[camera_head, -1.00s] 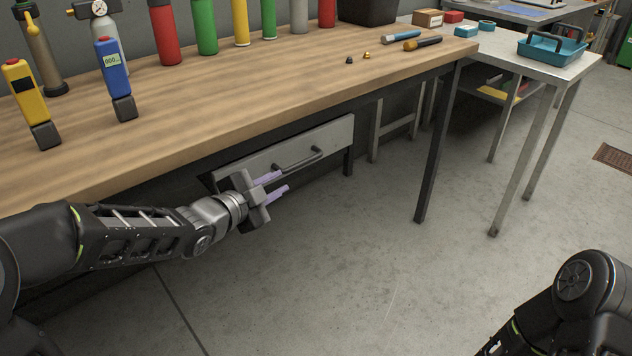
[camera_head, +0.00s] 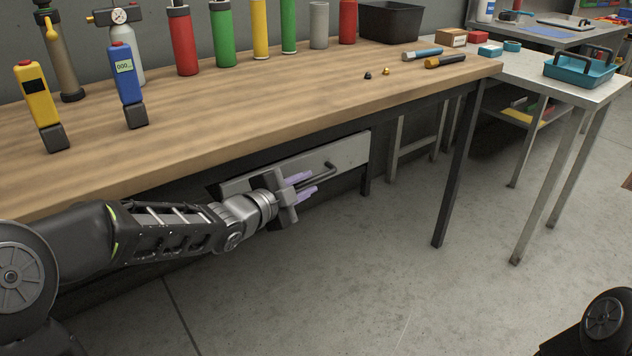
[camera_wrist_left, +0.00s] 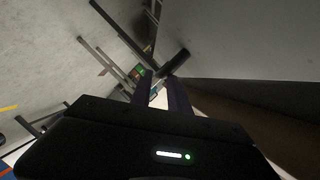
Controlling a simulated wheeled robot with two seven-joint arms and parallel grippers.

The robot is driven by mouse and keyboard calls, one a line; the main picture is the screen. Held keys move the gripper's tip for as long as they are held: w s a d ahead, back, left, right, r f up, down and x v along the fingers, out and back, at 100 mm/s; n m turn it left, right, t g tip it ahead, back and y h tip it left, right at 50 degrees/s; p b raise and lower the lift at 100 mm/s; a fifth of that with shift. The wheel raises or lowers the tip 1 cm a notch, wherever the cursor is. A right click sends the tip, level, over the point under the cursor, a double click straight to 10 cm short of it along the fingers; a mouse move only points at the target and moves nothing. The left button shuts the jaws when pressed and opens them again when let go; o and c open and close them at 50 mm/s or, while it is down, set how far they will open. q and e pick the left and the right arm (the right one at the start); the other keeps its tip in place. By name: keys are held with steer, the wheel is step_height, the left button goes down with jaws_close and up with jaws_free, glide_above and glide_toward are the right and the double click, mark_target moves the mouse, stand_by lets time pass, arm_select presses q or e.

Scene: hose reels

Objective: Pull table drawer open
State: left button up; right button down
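The table drawer (camera_head: 346,153) has a plain grey front and sits under the wooden tabletop. A dark bar handle (camera_head: 324,171) runs along its front. My left gripper (camera_head: 302,187) is open, its two purple fingers apart and pointing right. It is close to the handle and partly covers the drawer front. In the left wrist view, the fingers (camera_wrist_left: 160,92) are apart, and the dark handle (camera_wrist_left: 174,62) shows just beyond their tips. I cannot tell whether they touch it. My right gripper is out of view; only part of that arm shows at the lower right.
The wooden table (camera_head: 220,120) carries several coloured cylinders, a yellow device (camera_head: 40,104), a blue device (camera_head: 127,82) and a black bin (camera_head: 392,22). A dark table leg (camera_head: 459,165) stands right of the drawer. The floor in front is clear.

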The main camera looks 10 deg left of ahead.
mark_target(310, 182)
arm_select(q)
steer(key=shift+b+x, duration=0.5)
steer(key=shift+x, duration=1.85)
steer(key=shift+c, duration=0.3)
jaws_close()
